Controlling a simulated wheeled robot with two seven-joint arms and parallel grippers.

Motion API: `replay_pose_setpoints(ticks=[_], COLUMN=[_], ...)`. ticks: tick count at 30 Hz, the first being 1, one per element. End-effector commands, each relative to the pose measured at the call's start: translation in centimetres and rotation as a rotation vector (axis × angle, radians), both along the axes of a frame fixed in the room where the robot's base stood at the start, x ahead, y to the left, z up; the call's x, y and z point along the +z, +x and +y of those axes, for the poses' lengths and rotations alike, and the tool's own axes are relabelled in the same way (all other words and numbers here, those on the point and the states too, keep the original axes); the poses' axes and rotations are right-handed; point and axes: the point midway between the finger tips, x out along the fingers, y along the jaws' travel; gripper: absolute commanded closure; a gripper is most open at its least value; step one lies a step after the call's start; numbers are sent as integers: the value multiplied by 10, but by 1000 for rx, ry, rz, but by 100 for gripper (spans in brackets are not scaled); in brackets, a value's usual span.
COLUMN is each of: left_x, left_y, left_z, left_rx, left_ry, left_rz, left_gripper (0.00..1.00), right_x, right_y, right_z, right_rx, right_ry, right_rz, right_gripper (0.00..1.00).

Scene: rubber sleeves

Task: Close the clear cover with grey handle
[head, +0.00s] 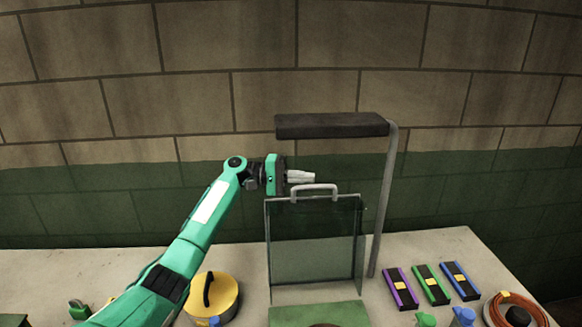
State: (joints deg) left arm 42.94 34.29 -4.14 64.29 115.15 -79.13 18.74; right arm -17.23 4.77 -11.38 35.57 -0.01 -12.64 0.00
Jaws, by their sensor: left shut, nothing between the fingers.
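The clear cover (312,240) stands upright above the bench, a see-through panel with a thin dark frame. Its grey handle (315,189) is a small arch on the top edge. My left gripper (312,177) reaches in from the left, with its fingers shut and empty, just above and behind or beside the handle. I cannot tell whether the fingers touch the handle. The green base (320,314) lies below the cover at the front, partly cut off by the picture edge. My right gripper is not in view.
A black bar lamp (332,125) on a grey post (384,205) hangs over the cover. A yellow round tin (228,293) stands at left. Purple, green and blue blocks (432,284) and an orange cable coil (540,310) lie at right. The brick wall (300,60) is behind.

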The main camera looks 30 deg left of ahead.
Motion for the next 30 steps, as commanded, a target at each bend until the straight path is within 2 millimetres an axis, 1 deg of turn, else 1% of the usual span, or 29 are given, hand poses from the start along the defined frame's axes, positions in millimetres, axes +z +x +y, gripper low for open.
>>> replay_pose_setpoints(ticks=[1,3,9,17,24,28,30], left_x=[2,2,1,0,0,3,5], left_y=[-5,-10,-20,-22,-22,-22,-22], left_z=[-3,-7,-15,-16,-17,-25,-33], left_rx=[-1,-1,-1,-1,-1,-2,-2], left_ry=[2,1,-1,-1,0,13,26], left_rz=[1,1,-1,0,-3,-20,-37], left_gripper=[100,100,100,100,100,100,100], right_x=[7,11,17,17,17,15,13], right_y=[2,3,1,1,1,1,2], right_z=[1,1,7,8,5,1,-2], right_rx=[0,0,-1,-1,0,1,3], right_ry=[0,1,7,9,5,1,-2], right_rz=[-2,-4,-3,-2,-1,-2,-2], right_gripper=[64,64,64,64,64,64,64])
